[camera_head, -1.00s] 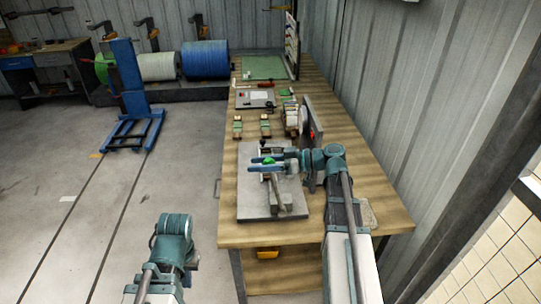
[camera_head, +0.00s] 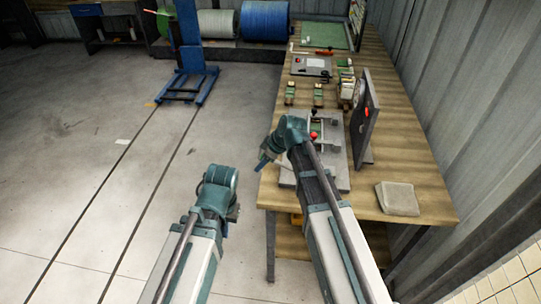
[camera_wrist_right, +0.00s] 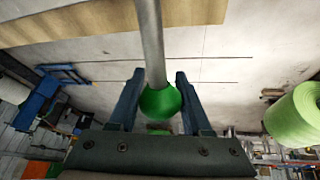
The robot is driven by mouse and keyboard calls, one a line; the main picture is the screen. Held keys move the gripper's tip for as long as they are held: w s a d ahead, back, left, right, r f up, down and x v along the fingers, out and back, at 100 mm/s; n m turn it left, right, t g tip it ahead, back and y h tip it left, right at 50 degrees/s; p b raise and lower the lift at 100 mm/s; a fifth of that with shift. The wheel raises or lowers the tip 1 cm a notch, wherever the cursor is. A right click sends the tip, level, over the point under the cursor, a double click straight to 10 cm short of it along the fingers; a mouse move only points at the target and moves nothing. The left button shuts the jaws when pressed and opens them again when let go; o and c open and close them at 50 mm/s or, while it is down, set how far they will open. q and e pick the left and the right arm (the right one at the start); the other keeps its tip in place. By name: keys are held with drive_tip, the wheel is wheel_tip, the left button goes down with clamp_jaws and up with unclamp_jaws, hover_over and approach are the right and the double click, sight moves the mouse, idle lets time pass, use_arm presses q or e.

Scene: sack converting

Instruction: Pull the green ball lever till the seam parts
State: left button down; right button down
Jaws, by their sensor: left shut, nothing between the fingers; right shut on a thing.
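In the right wrist view the green ball (camera_wrist_right: 160,101) sits between the two blue fingers of my right gripper (camera_wrist_right: 158,92), which is shut on it. The lever's grey rod (camera_wrist_right: 150,40) runs from the ball to the top of that view. In the head view my right gripper (camera_head: 263,162) is at the bench's left edge, beside the grey plate (camera_head: 287,179) of the fixture; the ball is hidden there. The seam cannot be made out. My left gripper (camera_head: 220,182) is shut and empty, off the bench over the floor; its fingertips are hardly visible.
A red ball (camera_head: 313,135) shows on the fixture. An upright grey panel (camera_head: 365,118) with a red button stands to its right, and a folded pale sack (camera_head: 397,198) lies on the wooden bench (camera_head: 430,200).

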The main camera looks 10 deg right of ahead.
drive_tip(key=shift+g+h, duration=0.3)
drive_tip(key=shift+h, duration=0.5)
drive_tip(key=b+x, duration=0.1)
drive_tip(key=x, duration=0.1)
drive_tip(key=s+b+x, duration=0.1)
drive_tip(key=x, duration=0.1)
drive_tip(key=shift+w+f, duration=0.1)
drive_tip(key=shift+f, duration=0.2)
drive_tip(key=shift+f+b, duration=1)
drive_tip(key=shift+b, duration=0.15)
drive_tip(key=shift+c, duration=1.9)
unclamp_jaws()
drive_tip(key=shift+d+f, duration=0.1)
